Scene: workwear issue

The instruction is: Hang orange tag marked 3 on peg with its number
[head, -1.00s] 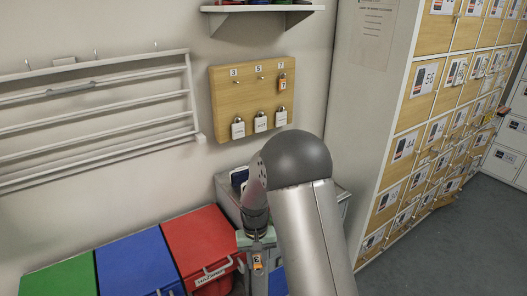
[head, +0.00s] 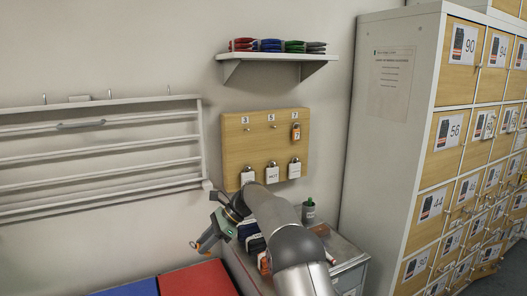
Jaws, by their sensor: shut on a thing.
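My gripper (head: 211,234) is shut on the orange tag (head: 207,244), left of and below the wooden peg board (head: 235,155). The tag is tilted, partly covered by the fingers, and its number is not readable now. The board is on the wall. The peg under label 3 (head: 247,129) is bare, at the board's upper left. The peg under label 5 (head: 273,127) is also bare. An orange tag marked 7 (head: 296,133) hangs under label 7. My gripper is apart from the board.
Several padlocks with white labels (head: 272,173) hang along the board's lower edge. A grey cabinet (head: 345,252) with dark items stands below, under my arm. A white rail rack (head: 100,145) is at left. A shelf (head: 277,56) with coloured stacks is above. Lockers (head: 455,130) are at right.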

